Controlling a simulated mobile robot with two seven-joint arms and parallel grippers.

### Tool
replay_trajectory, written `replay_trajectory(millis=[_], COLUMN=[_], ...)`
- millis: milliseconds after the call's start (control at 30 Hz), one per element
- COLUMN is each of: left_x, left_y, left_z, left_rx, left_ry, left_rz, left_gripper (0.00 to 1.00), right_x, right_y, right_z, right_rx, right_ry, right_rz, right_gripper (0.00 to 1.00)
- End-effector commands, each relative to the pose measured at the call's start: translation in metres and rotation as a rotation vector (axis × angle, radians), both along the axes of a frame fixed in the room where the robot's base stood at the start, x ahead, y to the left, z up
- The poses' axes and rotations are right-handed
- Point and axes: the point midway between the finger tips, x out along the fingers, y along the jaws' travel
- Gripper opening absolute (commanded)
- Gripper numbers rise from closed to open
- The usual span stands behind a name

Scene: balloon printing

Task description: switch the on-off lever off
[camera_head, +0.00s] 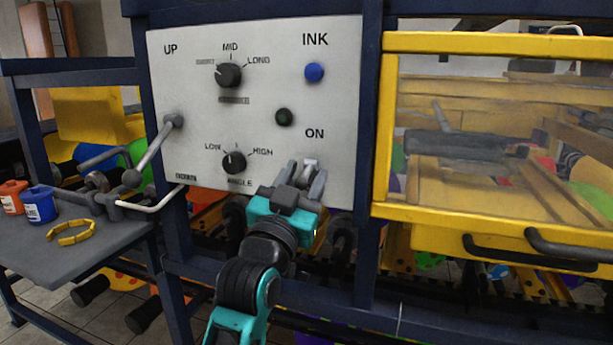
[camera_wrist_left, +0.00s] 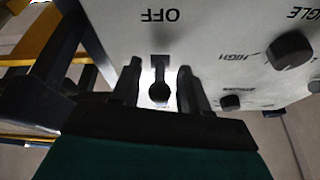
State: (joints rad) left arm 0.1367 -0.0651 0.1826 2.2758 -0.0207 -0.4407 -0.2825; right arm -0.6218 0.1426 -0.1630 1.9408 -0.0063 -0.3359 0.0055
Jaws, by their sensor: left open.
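The on-off lever (camera_head: 310,164) is on the light grey control panel (camera_head: 190,90), just below the ON label. My left gripper (camera_head: 304,176) is in front of it, open, with one finger on each side of the lever. In the left wrist view the lever's round dark end (camera_wrist_left: 159,91) sits between the two open fingers (camera_wrist_left: 158,88), with a gap on each side. The OFF label (camera_wrist_left: 159,15) shows upside down there; in the head view my gripper hides that area. I cannot tell exactly which way the lever tilts.
Several knobs, such as the angle knob (camera_head: 234,162), and a blue ink button (camera_head: 314,72) are on the panel. A long handle (camera_head: 152,150) sticks out at its left. A yellow-framed window (camera_head: 490,130) is close by on the right. A grey side table (camera_head: 80,250) holds small pots.

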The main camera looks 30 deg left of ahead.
Motion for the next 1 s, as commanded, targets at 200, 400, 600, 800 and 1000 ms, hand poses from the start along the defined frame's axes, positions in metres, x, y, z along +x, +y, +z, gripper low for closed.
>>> replay_trajectory(millis=[200, 400, 600, 800, 1000], left_x=[0.000, 0.000, 0.000, 0.000, 0.002], left_y=[0.000, 0.000, 0.000, 0.000, 0.000], left_z=[0.000, 0.000, 0.000, -0.001, -0.009], left_rx=[0.000, 0.000, 0.000, 0.001, 0.024], left_ry=[0.000, 0.000, 0.000, -0.006, -0.096], left_rz=[0.000, 0.000, 0.000, 0.000, 0.000], left_gripper=[0.42, 0.23, 0.04, 0.00, 0.00], right_x=[0.000, -0.001, -0.002, -0.002, -0.002], right_y=[0.000, 0.000, 0.000, 0.000, 0.000], right_z=[0.000, -0.001, -0.001, -0.003, -0.022], right_rx=[0.000, -0.001, -0.001, -0.001, 0.000], right_ry=[0.001, 0.003, 0.004, 0.004, 0.005], right_rz=[0.000, 0.000, 0.000, 0.000, -0.001], right_gripper=[0.00, 0.00, 0.00, 0.00, 0.00])
